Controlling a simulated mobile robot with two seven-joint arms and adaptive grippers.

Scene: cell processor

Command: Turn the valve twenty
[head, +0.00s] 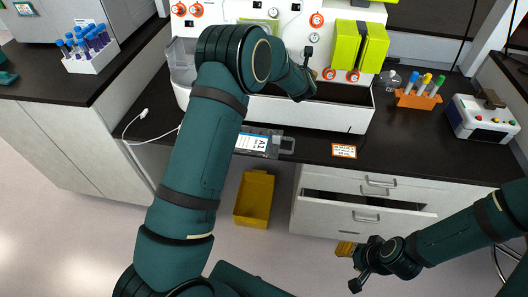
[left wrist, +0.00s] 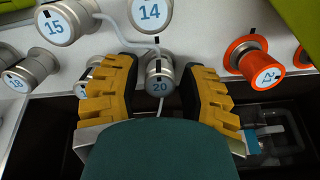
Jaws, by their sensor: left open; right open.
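Valve twenty (left wrist: 160,76) is a silvery knob with a blue 20 on its pale face, seen in the left wrist view. My left gripper (left wrist: 161,78) is open, with one yellow finger on each side of this valve. Narrow gaps seem to show between the fingers and the knob, and nothing is clearly gripped. In the head view my left arm hides this part of the machine panel. My right gripper (head: 350,266) is open and empty, low in front of the drawers.
Silvery valves 14 (left wrist: 150,12) and 15 (left wrist: 58,26) and an orange valve (left wrist: 257,66) are close around. Yellow-green bags (head: 372,48) hang on the panel. An orange tube rack (head: 412,100) stands right of the machine. A drawer (head: 360,212) is partly open below.

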